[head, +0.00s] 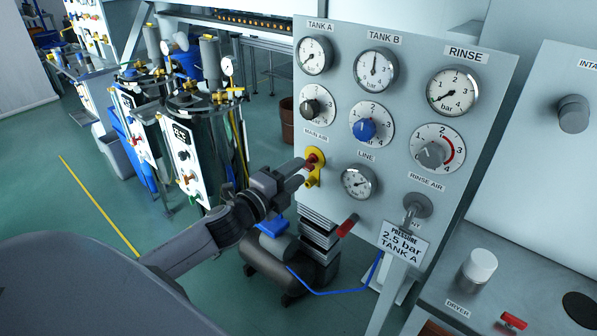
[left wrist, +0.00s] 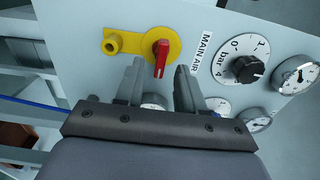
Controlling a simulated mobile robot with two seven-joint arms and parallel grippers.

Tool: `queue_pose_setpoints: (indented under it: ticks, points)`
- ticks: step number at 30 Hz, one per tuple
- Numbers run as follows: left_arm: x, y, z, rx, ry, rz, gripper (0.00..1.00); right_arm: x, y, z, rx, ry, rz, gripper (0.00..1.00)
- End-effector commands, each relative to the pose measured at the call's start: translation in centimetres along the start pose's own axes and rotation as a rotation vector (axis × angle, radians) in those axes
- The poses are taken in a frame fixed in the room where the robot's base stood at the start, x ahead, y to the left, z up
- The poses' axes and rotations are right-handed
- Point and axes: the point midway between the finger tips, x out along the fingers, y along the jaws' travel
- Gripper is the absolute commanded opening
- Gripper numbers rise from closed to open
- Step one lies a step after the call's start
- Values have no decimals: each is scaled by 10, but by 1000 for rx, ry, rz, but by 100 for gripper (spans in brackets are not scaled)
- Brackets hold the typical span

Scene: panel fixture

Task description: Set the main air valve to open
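The main air valve has a red handle (head: 312,160) on a yellow plate (head: 313,179), at the panel's left edge under the MAIN AIR label (head: 315,136). In the left wrist view the red handle (left wrist: 161,58) lies across the long line of the yellow plate (left wrist: 140,44), its free end towards my gripper. My left gripper (head: 293,175) is just in front of the valve. My right gripper is not in view.
The panel (head: 400,115) carries several gauges and knobs, including a blue knob (head: 363,130). A compressor tank (head: 280,270) stands on the floor below.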

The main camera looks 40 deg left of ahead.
Motion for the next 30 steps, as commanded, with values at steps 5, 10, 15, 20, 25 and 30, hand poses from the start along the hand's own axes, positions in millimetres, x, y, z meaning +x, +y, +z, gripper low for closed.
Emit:
queue_pose_setpoints:
  ticks: [5, 10, 15, 20, 25, 30]
  points:
    - [-25, 2, 0, 1, 1, 2, 38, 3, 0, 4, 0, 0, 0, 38]
    - [-42, 1, 0, 2, 1, 2, 38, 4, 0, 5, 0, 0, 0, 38]
    - [-52, 0, 0, 2, 0, 0, 38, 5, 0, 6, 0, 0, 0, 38]
    - [-54, 0, 0, 2, 0, 0, 38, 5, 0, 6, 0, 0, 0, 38]
    - [-54, 0, 0, 2, 0, 0, 38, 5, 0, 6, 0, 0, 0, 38]
    - [-54, 0, 0, 2, 0, 0, 38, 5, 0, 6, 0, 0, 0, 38]
